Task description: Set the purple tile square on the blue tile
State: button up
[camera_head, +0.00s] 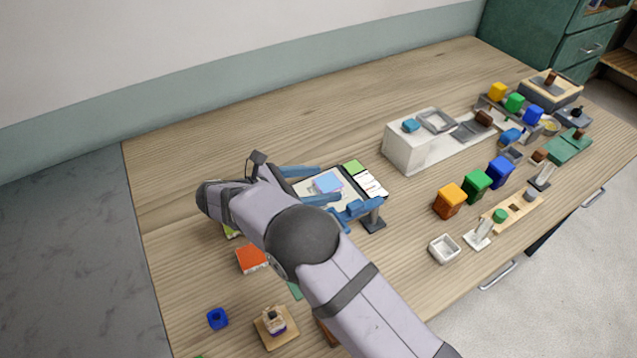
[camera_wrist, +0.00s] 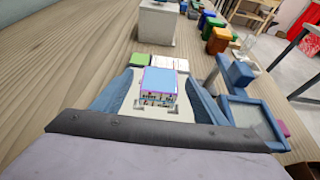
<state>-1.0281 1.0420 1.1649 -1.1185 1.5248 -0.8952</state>
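A light blue tile (camera_head: 327,182) lies on a pale board with a dark edge, between the fingers of my gripper (camera_head: 331,184). In the wrist view the blue face (camera_wrist: 159,80) has a thin purple-pink border, and a patterned front side shows below it. Purple shows only along the edges, so I cannot tell how the purple and blue tiles are stacked. My gripper (camera_wrist: 160,78) is open, one blue finger on each side of the tile, with a visible gap at both sides. Small grey corner brackets stand at its front.
A green tile (camera_head: 355,167) and white cards (camera_head: 370,183) lie just beyond the board. A blue fixture (camera_head: 357,210) on a dark base stands close to the right finger. A white block (camera_head: 408,150) stands farther right. An orange-red box (camera_head: 251,258) lies nearer, left of my arm.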

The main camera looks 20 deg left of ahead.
jog(key=shift+b+v, duration=1)
jog(key=shift+v, duration=2.65)
jog(key=w+d+r+m+g+y+p, duration=0.1)
jog(key=w+d+r+m+g, duration=0.2)
jog(key=d, duration=0.7)
jog(key=w+d+m+g+p, duration=0.2)
jog(key=w+d+m, duration=0.15)
jog(key=d, duration=0.55)
jog(key=s+d+f+m+g+y, duration=0.2)
jog(key=s+d+m+g+y, duration=0.15)
jog(key=s+d+m, duration=0.65)
jog(key=s+d+f+m+y+p, duration=0.1)
jog(key=s+d+m+y, duration=0.1)
jog(key=s+m, duration=0.3)
jog(key=s+d+f+m+g+y+p, duration=0.1)
jog(key=s+d+f+m+y, duration=0.1)
jog(key=s+m, duration=0.3)
jog(key=s+d+y, duration=0.1)
jog(key=s, duration=0.3)
jog(key=shift+d, duration=0.3)
